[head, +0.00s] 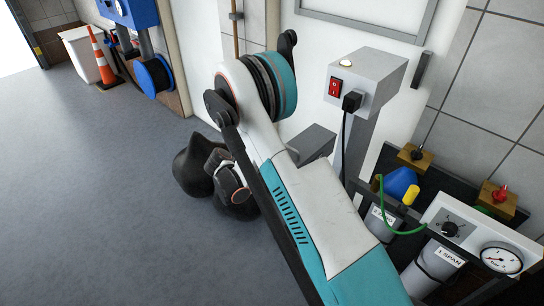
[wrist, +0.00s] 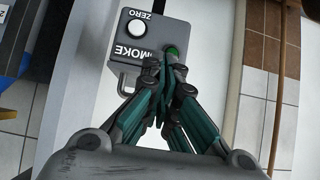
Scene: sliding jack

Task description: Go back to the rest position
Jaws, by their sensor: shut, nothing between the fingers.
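My gripper (wrist: 165,85) is shut and empty in the wrist view. Its dark and teal fingers are together, with their tips close to a green round part (wrist: 172,50) on a grey box (wrist: 125,70). I cannot tell whether the tips touch it. The box carries a white button (wrist: 137,28) and the printed words "ZERO" and, partly hidden, "MOKE". In the head view my white and teal arm reaches up across the middle, and I cannot make out the gripper's fingers there.
In the head view a grey post box (head: 368,75) with a red switch (head: 335,87) and plugged cable stands right of my arm. A gauge panel (head: 470,230) and cylinders are at lower right. An orange cone (head: 101,62) and white bin (head: 82,52) stand far left. Left floor is clear.

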